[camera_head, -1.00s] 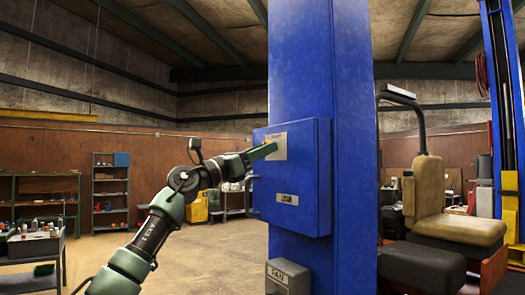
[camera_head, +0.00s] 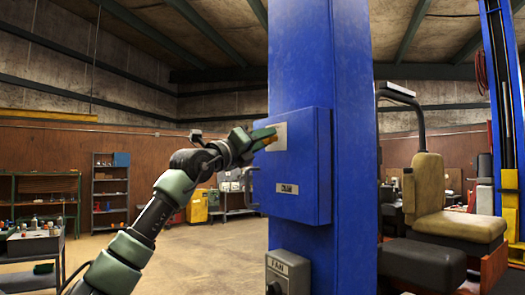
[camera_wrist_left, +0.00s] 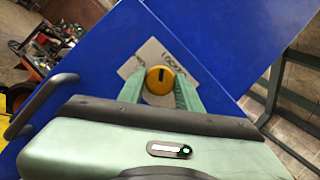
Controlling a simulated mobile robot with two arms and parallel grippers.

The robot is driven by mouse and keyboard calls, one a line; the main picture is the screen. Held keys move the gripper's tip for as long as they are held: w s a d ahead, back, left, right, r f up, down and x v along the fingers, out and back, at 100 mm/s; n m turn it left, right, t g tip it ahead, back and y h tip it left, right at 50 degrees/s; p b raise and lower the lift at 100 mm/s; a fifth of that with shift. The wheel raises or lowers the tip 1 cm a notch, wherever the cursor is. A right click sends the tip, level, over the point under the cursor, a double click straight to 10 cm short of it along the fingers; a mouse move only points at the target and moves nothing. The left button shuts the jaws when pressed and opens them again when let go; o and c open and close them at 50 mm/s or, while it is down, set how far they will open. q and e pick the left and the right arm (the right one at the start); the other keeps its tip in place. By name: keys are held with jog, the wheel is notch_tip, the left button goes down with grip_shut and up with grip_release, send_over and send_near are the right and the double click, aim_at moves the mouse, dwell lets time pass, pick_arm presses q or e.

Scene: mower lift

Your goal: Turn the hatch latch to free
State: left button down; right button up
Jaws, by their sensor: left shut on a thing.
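The hatch latch is a round yellow knob (camera_wrist_left: 160,80) with a dark slot, set on a pale label plate on the front of a blue box (camera_head: 301,207). In the wrist view the two green fingers of my left gripper (camera_wrist_left: 159,88) stand on either side of the knob. My left gripper (camera_head: 266,139) is shut on it. In the head view only a bit of the knob's orange edge (camera_head: 271,142) shows between the fingers. Lettering on the plate (camera_wrist_left: 173,55) is partly visible, too small to read surely. My right gripper is not in view.
The box is fixed to a thick blue column (camera_head: 350,80). A grey box marked FAN (camera_head: 289,265) sits below it. A tan seat (camera_head: 455,227) stands at the right, and a workbench (camera_head: 36,245) at the far left. The floor between is clear.

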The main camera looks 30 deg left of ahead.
pick_arm(q)
jog(key=shift+d+r+n+g+y+b, duration=0.1)
jog(key=shift+n+g+y+b, duration=0.4)
jog(key=shift+n, duration=1.45)
jog(key=shift+r+n+g+y+b, duration=0.2)
jog(key=shift+n+g+y, duration=0.45)
jog(key=shift+n, duration=1.35)
jog(key=shift+d+n+g+y+b, duration=0.1)
jog(key=shift+n+g+y+b, duration=0.4)
jog(key=shift+n, duration=1.45)
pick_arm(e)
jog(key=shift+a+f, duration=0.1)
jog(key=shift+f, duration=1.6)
pick_arm(q)
jog(key=c, duration=1.1)
grip_release()
jog(key=shift+o, duration=0.5)
jog(key=shift+w, duration=0.1)
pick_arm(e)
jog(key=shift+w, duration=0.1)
